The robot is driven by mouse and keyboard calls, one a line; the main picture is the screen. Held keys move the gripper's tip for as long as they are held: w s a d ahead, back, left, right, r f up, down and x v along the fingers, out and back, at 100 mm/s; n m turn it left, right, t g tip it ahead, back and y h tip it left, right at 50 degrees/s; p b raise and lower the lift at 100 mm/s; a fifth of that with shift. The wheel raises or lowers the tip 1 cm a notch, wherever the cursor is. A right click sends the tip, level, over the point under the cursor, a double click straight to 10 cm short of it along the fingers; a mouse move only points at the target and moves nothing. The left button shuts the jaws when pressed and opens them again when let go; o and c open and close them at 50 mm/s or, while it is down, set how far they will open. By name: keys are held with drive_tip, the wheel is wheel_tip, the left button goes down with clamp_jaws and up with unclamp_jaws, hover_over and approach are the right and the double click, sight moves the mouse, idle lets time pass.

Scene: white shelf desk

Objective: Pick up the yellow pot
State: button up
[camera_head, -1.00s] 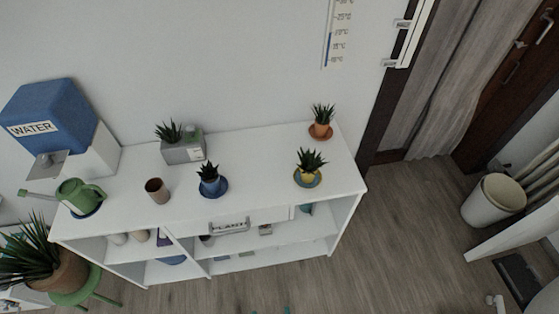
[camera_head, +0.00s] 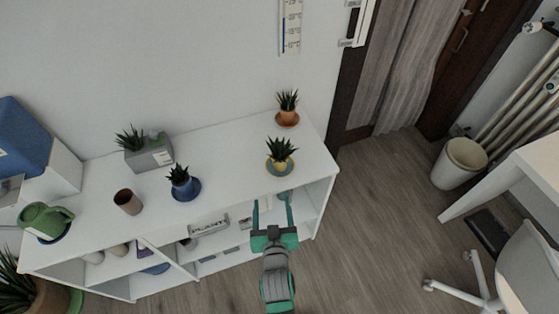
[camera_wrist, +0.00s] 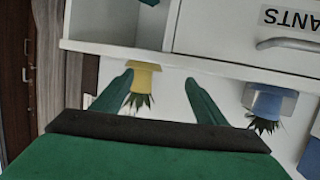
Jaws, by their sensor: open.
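The green fingers also show in the wrist view (camera_wrist: 160,84).
A blue pot (camera_head: 180,187) on a blue saucer stands to the left, and an orange pot (camera_head: 287,117) stands behind. A brown cup (camera_head: 128,202), grey planter (camera_head: 149,154) and green watering can (camera_head: 45,219) are further left. The shelf top (camera_head: 232,165) between blue and yellow pots is clear.

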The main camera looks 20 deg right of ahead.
sight(281, 164)
drive_tip(key=shift+m+g+h, duration=0.4)
drive_tip(key=shift+m+h, duration=0.4)
drive_tip(key=w+d+r, duration=0.1)
drive_tip(key=w+d, duration=0.1)
drive_tip(key=w, duration=0.1)
drive_tip(key=w+d+r, duration=0.1)
drive_tip(key=w+d, duration=0.1)
drive_tip(key=w, duration=0.1)
drive_tip(key=w+d+r, duration=0.2)
drive_tip(key=w, duration=0.1)
drive_tip(key=shift+w+d+r, duration=0.1)
drive_tip(key=shift+w, duration=0.2)
drive_tip(key=x, duration=0.4)
drive_tip(key=shift+w, duration=0.2)
drive_tip(key=x, duration=0.5)
drive_tip(key=shift+w+f, duration=0.1)
drive_tip(key=shift+f, duration=0.25)
drive_tip(key=shift+w+d+f, duration=0.1)
drive_tip(key=shift+w+f, duration=0.1)
drive_tip(key=shift+w, duration=0.1)
drive_tip(key=shift+r, duration=0.1)
drive_tip(key=c, duration=1.3)
